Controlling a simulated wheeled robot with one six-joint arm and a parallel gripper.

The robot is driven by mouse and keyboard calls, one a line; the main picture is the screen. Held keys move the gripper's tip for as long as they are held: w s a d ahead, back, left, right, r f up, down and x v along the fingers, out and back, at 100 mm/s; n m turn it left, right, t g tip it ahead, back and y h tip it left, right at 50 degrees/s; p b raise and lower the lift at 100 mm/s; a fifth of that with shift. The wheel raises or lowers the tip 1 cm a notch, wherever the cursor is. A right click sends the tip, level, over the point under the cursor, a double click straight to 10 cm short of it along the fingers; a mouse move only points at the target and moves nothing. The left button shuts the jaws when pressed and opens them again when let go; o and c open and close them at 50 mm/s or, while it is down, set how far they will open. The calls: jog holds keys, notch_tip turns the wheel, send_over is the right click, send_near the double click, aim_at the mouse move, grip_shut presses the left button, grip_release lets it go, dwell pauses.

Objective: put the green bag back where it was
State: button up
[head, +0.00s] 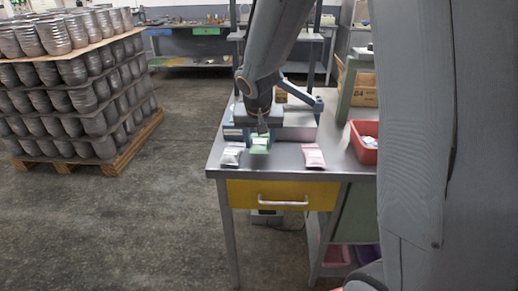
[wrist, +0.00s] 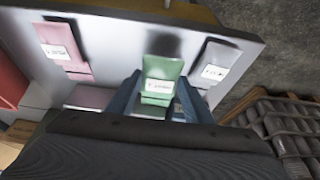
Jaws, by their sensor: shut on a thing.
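The green bag (head: 260,144) is at the table's front half, between a white-grey bag (head: 232,154) on the left and a pink bag (head: 313,155) on the right. My gripper (head: 261,130) comes down on it from above and is shut on it. In the wrist view the green bag (wrist: 160,82) sits between the two blue fingers of my gripper (wrist: 155,95), its white label facing the camera. A dark shadow lies on the table beyond it in that view. I cannot tell whether the bag touches the table.
The grey table (head: 285,166) has a yellow drawer (head: 283,195) below. A red bin (head: 364,142) is at the right. A pallet of stacked grey pots (head: 75,90) stands on the floor at left.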

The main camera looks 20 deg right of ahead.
jog(key=shift+f, duration=1.5)
jog(key=shift+f+b, duration=0.15)
jog(key=shift+b, duration=0.2)
jog(key=o, duration=1.2)
jog(key=shift+r, duration=0.45)
jog(key=v, duration=1.1)
jog(key=s+d+f+n+g, duration=0.1)
jog(key=s+f, duration=0.4)
jog(key=s, duration=0.4)
jog(key=s+d+f+n+g+y, duration=0.1)
jog(key=s+f+n+g, duration=0.1)
jog(key=s+f, duration=0.3)
jog(key=s, duration=0.4)
jog(key=shift+d+f+n+g+b, duration=0.2)
jog(key=shift+f+n+g+b, duration=0.1)
jog(key=shift+f, duration=0.1)
